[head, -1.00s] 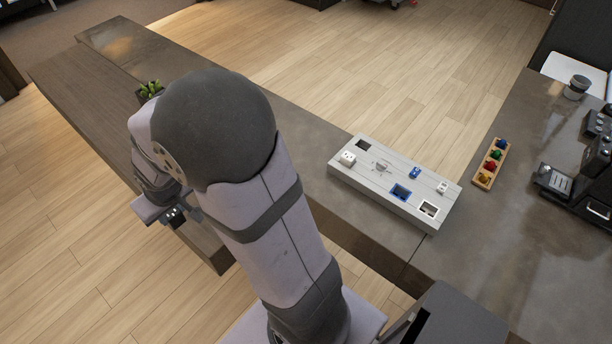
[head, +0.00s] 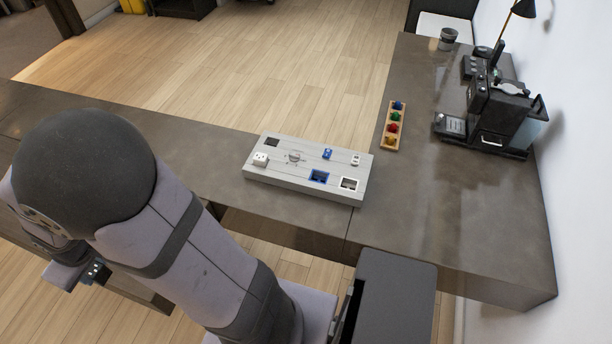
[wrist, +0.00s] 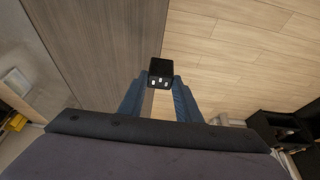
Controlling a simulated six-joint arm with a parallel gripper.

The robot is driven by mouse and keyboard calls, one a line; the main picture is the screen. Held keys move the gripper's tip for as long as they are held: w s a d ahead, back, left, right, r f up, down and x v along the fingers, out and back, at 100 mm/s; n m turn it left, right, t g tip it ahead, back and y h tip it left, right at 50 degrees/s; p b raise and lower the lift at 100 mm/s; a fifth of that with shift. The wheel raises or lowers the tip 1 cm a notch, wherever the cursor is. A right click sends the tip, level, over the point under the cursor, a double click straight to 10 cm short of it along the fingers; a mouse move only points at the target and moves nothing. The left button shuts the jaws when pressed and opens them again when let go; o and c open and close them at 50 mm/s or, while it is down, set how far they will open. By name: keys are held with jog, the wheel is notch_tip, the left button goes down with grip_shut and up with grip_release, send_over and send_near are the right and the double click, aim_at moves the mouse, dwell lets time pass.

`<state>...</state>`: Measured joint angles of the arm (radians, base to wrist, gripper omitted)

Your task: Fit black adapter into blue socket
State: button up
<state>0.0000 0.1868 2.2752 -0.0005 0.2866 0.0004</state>
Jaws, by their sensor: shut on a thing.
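A black adapter (wrist: 161,72) with pale prongs is held between the blue fingers of my gripper (wrist: 160,84) in the wrist view. In the head view my gripper (head: 97,272) is at the lower left, partly hidden by my arm, far from the board. The grey board (head: 258,178) lies on the counter at the middle. Its blue socket (head: 318,176) is a square opening near the front edge, right of the middle, and looks empty.
The board also bears a white plug block (head: 260,159), a blue piece (head: 327,153), a small white piece (head: 356,160) and a white-rimmed socket (head: 349,184). A wooden tray (head: 387,142) of coloured pieces and a coffee machine (head: 497,115) stand to the right.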

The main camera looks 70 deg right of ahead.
jog(key=shift+d, duration=0.1)
jog(key=s+d+m+g+h+p, duration=0.1)
jog(key=s+d+m+p, duration=0.2)
jog(key=d, duration=0.8)
jog(key=s+d+m+h, duration=0.1)
jog(key=s+d+m, duration=0.35)
jog(key=d, duration=0.65)
jog(key=s+d+r+m+g+h+p, duration=0.1)
jog(key=s+d+m, duration=0.4)
jog(key=s+d, duration=0.7)
jog(key=s+d+r+m+g+h+p, duration=0.1)
jog(key=s+d+m, duration=0.4)
jog(key=s+d, duration=0.7)
jog(key=s+g+p, duration=0.1)
jog(key=s+p, duration=0.1)
jog(key=s, duration=0.2)
jog(key=shift+s+d+r, duration=0.25)
jog(key=shift+s, duration=0.15)
jog(key=shift+g+h, duration=0.3)
jog(key=shift+f+m, duration=0.25)
jog(key=shift+f, duration=0.1)
